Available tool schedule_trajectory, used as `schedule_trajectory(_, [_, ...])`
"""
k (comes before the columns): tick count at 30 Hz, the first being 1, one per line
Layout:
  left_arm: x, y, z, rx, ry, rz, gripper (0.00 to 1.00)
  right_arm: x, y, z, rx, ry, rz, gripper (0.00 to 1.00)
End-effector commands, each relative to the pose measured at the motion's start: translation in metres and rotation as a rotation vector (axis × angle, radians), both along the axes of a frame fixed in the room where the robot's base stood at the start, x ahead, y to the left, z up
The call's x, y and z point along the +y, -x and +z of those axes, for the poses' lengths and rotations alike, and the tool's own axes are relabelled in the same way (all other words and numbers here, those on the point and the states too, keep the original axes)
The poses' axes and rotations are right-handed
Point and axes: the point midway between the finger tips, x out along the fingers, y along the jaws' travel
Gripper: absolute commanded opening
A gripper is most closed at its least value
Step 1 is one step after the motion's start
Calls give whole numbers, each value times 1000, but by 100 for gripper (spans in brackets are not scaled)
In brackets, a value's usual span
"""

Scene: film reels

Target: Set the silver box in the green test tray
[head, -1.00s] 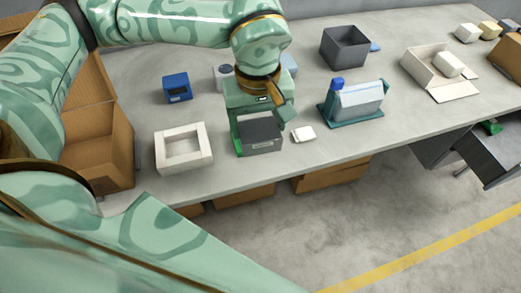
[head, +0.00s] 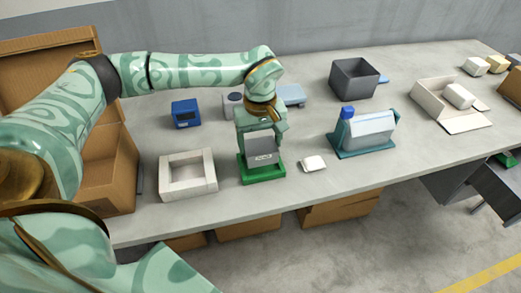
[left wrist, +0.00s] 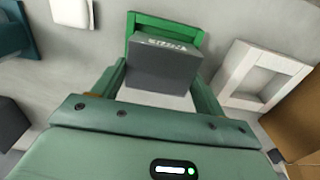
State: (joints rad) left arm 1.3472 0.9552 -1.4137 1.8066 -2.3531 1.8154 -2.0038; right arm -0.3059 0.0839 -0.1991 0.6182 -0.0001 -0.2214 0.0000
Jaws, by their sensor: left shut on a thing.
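The silver box (head: 263,151) is a grey block with a small printed label on one side. My left gripper (head: 262,133) is shut on it from above. The box is over the green test tray (head: 262,176), with its lower end near or inside the rim; I cannot tell whether it touches the tray floor. In the left wrist view the box (left wrist: 162,66) sits between the two fingers and covers much of the tray (left wrist: 170,23). My right gripper is not in view.
A white open frame box (head: 188,193) stands left of the tray. A small white block (head: 314,163) and a teal stand (head: 367,149) lie to the right. A blue device (head: 185,114) is behind, a dark grey bin (head: 354,82) farther back. A cardboard box (head: 108,178) is at the left.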

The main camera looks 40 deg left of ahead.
Motion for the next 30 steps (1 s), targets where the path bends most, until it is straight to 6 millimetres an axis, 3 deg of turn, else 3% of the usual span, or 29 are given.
schedule_trajectory(6, [2,-2,-36,4,0,0,43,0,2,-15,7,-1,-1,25])
schedule_trajectory(17, [2,-1,-37,2,-1,0,43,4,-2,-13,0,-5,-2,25])
schedule_trajectory(18, [2,-1,-37,2,-1,0,83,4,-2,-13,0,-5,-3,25])
schedule_trajectory(19, [2,-1,-37,2,-1,0,92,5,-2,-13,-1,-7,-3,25])
schedule_trajectory(30, [2,-2,-31,-1,-1,0,94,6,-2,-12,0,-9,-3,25])
